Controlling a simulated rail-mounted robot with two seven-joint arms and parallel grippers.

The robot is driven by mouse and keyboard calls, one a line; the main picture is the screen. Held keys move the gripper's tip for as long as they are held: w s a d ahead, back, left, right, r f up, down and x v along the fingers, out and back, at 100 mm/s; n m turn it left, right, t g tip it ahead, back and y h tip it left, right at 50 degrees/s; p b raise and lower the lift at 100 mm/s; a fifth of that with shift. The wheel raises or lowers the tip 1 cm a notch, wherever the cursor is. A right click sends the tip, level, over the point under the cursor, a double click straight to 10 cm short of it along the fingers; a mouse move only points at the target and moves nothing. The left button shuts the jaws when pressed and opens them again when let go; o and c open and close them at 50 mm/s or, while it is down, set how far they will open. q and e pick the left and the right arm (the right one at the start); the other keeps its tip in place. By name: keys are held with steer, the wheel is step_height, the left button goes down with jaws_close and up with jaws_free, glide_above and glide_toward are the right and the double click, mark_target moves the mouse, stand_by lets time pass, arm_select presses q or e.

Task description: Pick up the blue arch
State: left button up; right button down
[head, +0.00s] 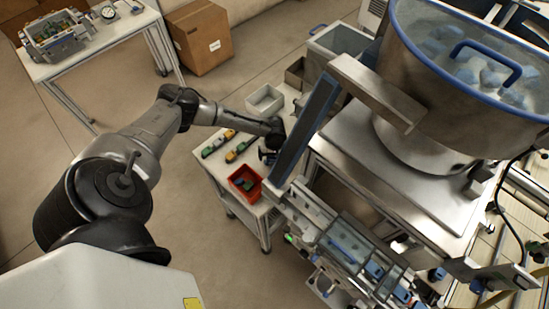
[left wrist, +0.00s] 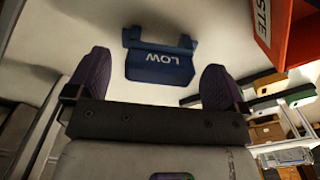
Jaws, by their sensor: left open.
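The blue arch (left wrist: 172,72) shows in the left wrist view on a pale surface, with the upside-down letters LOW on its face. My left gripper (left wrist: 154,80) is open, with one dark purple finger pad on each side of the arch in the picture. The arch appears beyond the fingertips, with visible gaps to both pads; I cannot tell how far off it is. In the head view my left gripper (head: 267,156) is small and dark, over the small white table, and the arch cannot be made out there. My right gripper is not in view.
A red waste bin (head: 245,183) stands at the table's front edge; it also shows in the left wrist view (left wrist: 271,30). Green and yellow pieces (head: 240,147) and a grey tray (head: 265,100) lie behind it. A slanted dark panel (head: 304,130) stands close right of the gripper.

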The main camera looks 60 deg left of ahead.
arm_select(q)
steer(key=shift+f, duration=0.55)
steer(key=shift+c, duration=0.2)
steer(key=c, duration=1)
